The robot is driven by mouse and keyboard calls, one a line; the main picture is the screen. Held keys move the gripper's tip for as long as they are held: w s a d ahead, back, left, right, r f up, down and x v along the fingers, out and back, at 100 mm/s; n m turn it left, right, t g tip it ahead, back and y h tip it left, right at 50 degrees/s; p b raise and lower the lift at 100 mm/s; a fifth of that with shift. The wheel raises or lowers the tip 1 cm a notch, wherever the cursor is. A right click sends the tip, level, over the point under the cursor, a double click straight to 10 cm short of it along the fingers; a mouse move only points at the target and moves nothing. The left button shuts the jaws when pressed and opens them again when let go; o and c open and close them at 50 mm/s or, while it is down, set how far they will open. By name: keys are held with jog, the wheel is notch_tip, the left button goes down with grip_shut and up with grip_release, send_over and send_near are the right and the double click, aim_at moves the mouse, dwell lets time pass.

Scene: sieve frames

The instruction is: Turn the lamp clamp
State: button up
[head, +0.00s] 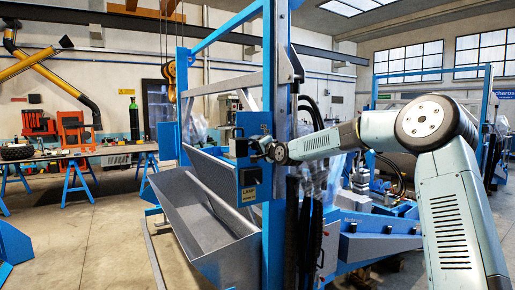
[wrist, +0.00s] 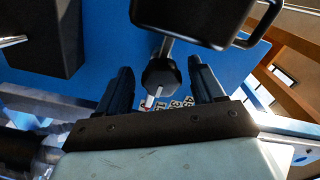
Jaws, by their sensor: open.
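The lamp clamp's dark faceted knob (wrist: 161,76) sits on a short metal shaft below a black housing (wrist: 190,14) in the wrist view. My gripper (wrist: 158,68) is open, with one finger on each side of the knob and a visible gap at both sides. The knob is too small and covered to make out there.
A black box (wrist: 40,38) stands out from the blue panel at the left of the wrist view. A grey metal trough (head: 205,215) lies left of the blue upright (head: 273,110). Dark hoses (head: 312,108) hang right of the upright. Open floor (head: 85,235) is at left.

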jog(key=c, duration=1.1)
jog(key=shift+o, duration=0.2)
jog(key=shift+n, duration=0.3)
jog(key=n, duration=0.5)
jog(key=shift+f+n, duration=0.1)
jog(key=shift+n, duration=0.2)
jog(key=n, duration=1.1)
jog(key=shift+s+a+n, duration=0.1)
jog(key=shift+n, duration=0.3)
jog(key=n, duration=0.5)
jog(key=shift+n, duration=0.4)
jog(key=shift+f+n, duration=0.1)
jog(key=shift+n, duration=0.2)
